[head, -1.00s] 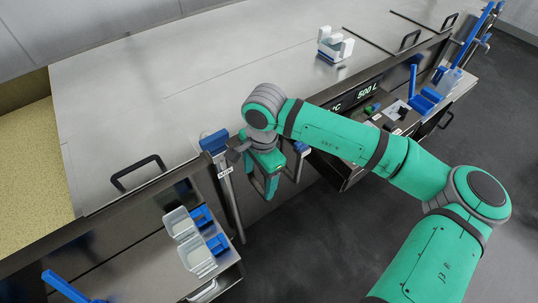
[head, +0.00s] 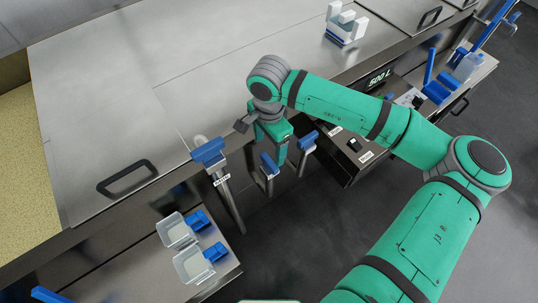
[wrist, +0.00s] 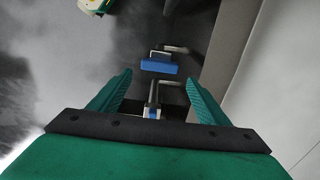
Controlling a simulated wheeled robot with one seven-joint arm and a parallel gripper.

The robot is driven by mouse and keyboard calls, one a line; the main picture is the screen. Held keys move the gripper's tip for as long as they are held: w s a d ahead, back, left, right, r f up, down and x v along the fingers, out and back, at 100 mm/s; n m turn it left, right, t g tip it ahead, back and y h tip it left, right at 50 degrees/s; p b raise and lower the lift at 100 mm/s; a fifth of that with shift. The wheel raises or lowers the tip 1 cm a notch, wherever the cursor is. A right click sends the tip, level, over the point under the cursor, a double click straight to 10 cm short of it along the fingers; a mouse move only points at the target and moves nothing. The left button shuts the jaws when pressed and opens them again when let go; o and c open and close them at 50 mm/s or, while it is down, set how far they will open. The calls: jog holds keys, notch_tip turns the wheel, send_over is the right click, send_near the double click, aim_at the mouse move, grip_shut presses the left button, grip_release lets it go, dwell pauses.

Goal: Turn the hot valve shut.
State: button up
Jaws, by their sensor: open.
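Three valves with blue handles stand along the vat's front: a left one (head: 208,150), a middle one (head: 268,164) and a right one (head: 308,141). Their small labels are too blurred to read, so I cannot tell which is hot. My gripper (head: 274,165) points down at the middle valve, and its fingers partly hide that valve's pipe. In the wrist view my gripper (wrist: 157,78) is open with nothing gripped. A blue handle (wrist: 158,66) lies ahead between its fingertips, and a second blue-and-white piece (wrist: 152,113) shows nearer the palm. I cannot tell whether the fingers touch the handle.
The vat's steel lid (head: 100,90) with a black handle (head: 127,178) lies behind the valves. A side shelf at lower left holds clear containers (head: 193,263) with blue parts. A control box with a 500 L display (head: 378,79) is to the right. Dark floor lies in front.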

aim_at(269, 161)
notch_tip(269, 161, down, 8)
jog(key=shift+r, duration=0.1)
dwell(0.4)
jog(key=c, duration=0.8)
